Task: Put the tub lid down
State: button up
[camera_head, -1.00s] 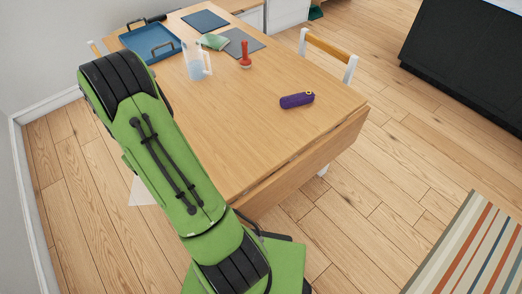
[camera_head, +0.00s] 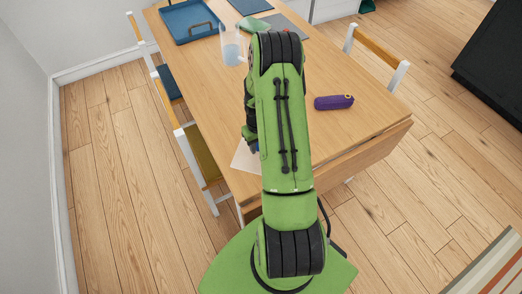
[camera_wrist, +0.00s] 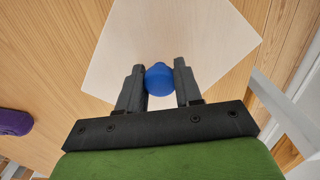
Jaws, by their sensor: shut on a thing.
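On the wooden table (camera_head: 219,110) stand a clear jug (camera_head: 232,50) and a blue tray (camera_head: 190,29) at the far left. A purple case (camera_head: 333,102) lies to the right, also seen in the wrist view (camera_wrist: 14,122). Chairs (camera_head: 200,152) line the left side.

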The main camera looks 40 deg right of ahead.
jog(key=shift+f+b, duration=0.35)
jog(key=shift+f, duration=1.45)
jog(key=o, duration=1)
jog(key=shift+a, duration=0.1)
